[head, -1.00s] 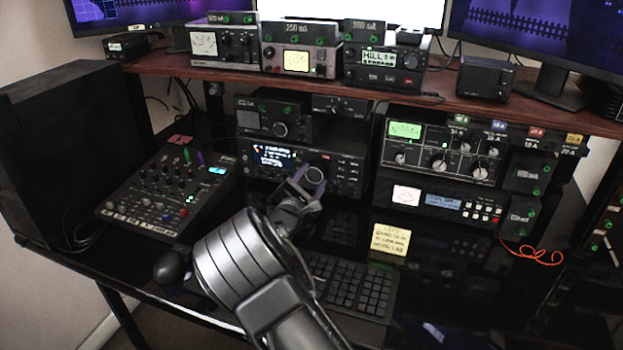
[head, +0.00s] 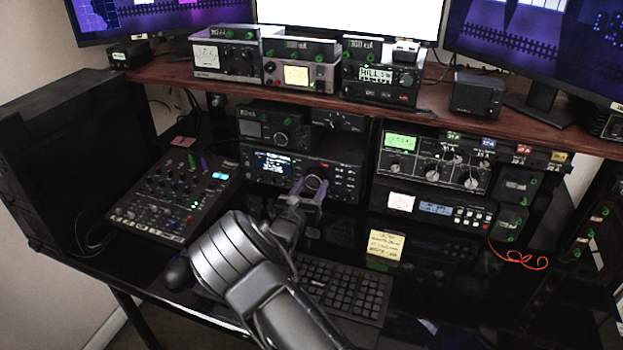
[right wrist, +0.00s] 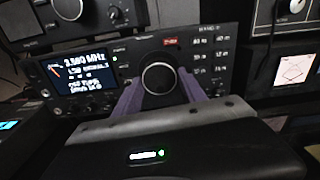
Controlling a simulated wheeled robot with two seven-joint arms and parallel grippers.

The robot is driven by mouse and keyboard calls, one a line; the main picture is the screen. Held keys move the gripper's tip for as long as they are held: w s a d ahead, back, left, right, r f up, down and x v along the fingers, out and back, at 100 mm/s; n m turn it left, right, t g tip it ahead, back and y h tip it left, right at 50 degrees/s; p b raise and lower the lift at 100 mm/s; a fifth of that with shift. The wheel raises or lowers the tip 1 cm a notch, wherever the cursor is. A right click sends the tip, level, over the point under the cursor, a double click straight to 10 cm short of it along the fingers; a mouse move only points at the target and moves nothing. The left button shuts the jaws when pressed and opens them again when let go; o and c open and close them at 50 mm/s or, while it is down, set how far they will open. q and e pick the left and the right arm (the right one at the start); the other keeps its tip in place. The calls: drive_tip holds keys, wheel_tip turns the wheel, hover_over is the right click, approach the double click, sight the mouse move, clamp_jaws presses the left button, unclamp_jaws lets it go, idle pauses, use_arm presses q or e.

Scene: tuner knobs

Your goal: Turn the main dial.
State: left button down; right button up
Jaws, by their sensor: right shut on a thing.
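The main dial (head: 315,181) is a round dark knob on the front of the black radio (head: 345,180), right of its lit display. In the right wrist view the dial (right wrist: 158,77) sits at the middle, with the display reading 3.580 MHz to its left. My right gripper (head: 310,188) has its purple-grey fingers on either side of the dial, shut on it. In the right wrist view my right gripper (right wrist: 160,90) has one finger left and one right of the dial. The fingers' contact with the rim is partly hidden. My left gripper is not in view.
A smaller radio (head: 275,128) sits on top of the radio. A mixer (head: 170,195) stands left, a keyboard (head: 345,290) lies in front, and instruments (head: 435,160) stand right. A wooden shelf (head: 210,82) runs above. A yellow note (head: 385,247) is right of my arm.

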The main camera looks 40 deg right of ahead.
drive_tip(key=shift+n+p, duration=0.9)
drive_tip(key=shift+n, duration=0.4)
drive_tip(key=o, duration=1.4)
drive_tip(key=shift+c, duration=0.2)
drive_tip(key=shift+s+a, duration=0.1)
drive_tip(key=shift+v, duration=3.75)
